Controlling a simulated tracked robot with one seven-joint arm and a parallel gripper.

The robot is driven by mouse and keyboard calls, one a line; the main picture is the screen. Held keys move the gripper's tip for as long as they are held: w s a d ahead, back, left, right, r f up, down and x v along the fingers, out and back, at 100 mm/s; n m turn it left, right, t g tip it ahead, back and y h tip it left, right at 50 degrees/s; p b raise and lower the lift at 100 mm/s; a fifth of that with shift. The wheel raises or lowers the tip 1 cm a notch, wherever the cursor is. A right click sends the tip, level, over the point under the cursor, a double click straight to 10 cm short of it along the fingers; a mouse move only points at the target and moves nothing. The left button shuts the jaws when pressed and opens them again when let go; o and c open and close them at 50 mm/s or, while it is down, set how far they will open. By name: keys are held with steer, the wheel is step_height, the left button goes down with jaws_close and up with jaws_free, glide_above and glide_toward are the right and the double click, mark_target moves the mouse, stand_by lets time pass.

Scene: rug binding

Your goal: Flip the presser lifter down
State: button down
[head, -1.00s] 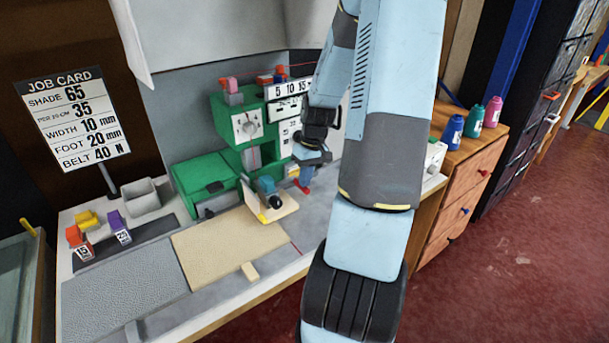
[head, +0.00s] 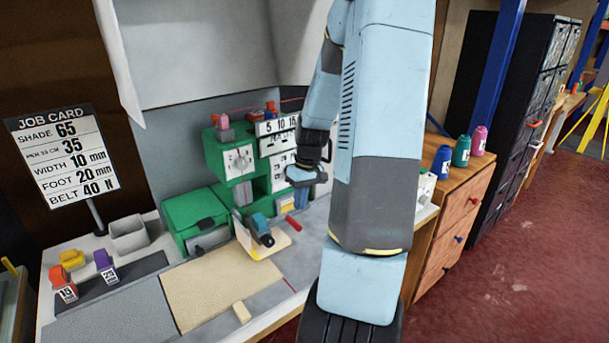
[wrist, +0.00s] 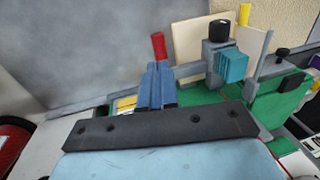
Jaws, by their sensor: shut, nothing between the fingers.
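The green binding machine (head: 225,160) stands on the bench with a dial and number plates on its front. A short red bar (head: 293,226), apparently the presser lifter's handle, shows low at its right side. In the wrist view the red bar (wrist: 158,46) shows just beyond my fingertips, and I cannot tell whether they touch. In the wrist view the blue fingers of my gripper (wrist: 157,75) are together and empty. The lifter's pivot is hidden.
A teal block with a black knob (head: 261,229) sits beside a tan plate left of the red bar; it also shows in the wrist view (wrist: 230,65). A beige rug piece (head: 225,290) lies in front. Thread cones (head: 462,150) stand on the right cabinet.

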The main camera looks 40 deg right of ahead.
step_height(320, 180, up, 9)
steer(key=d, duration=0.1)
steer(key=shift+d+f, duration=0.2)
steer(key=shift+d, duration=0.15)
steer(key=shift+a, duration=0.1)
steer(key=s+a+r+t+h, duration=0.25)
steer(key=s+a+r, duration=0.35)
steer(key=a+r, duration=0.6)
steer(key=s+a+r+t, duration=0.3)
steer(key=s+a, duration=0.4)
steer(key=s, duration=0.4)
steer(key=shift+a+r, duration=0.3)
steer(key=shift+r, duration=0.55)
